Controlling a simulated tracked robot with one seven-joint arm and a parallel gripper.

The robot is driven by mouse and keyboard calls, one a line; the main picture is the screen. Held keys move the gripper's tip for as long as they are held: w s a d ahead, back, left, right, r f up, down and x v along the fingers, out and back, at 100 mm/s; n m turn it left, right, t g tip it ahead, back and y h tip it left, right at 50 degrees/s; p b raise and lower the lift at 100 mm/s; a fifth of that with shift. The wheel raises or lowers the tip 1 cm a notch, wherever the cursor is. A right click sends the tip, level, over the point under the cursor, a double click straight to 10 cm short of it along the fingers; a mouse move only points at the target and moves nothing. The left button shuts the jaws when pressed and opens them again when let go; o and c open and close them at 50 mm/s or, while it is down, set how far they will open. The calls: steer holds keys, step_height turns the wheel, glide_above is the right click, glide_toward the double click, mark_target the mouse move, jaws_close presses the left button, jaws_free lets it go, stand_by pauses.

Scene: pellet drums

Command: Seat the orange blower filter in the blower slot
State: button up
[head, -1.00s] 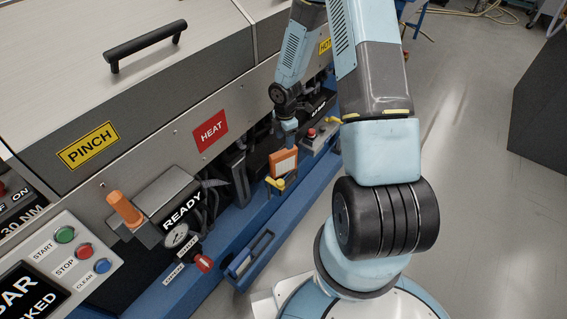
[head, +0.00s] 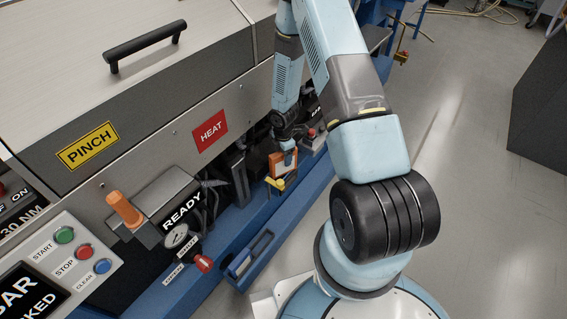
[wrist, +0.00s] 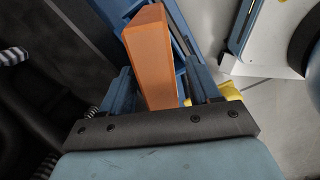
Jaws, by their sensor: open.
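The orange blower filter (head: 278,164), a block with a pale face, stands low on the machine's side in the head view, just above a yellow piece (head: 275,184). In the wrist view the filter (wrist: 150,60) extends up the picture between my two fingers. My gripper (wrist: 160,88) is open, one finger on each side of the filter, with a visible gap at least on the right. In the head view my gripper (head: 289,158) is at the filter's right side, partly overlapping it. I cannot make out the blower slot for certain.
Dark hoses and housings (head: 240,172) crowd the machine left of the filter. A blue ledge (head: 225,230) runs below, with a blue tray (head: 250,255) on it. A red-knobbed box (head: 312,139) is close on the right. Open floor (head: 470,200) lies right.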

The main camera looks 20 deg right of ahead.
jaws_close()
stand_by(0.7)
steer(key=shift+r, duration=0.1)
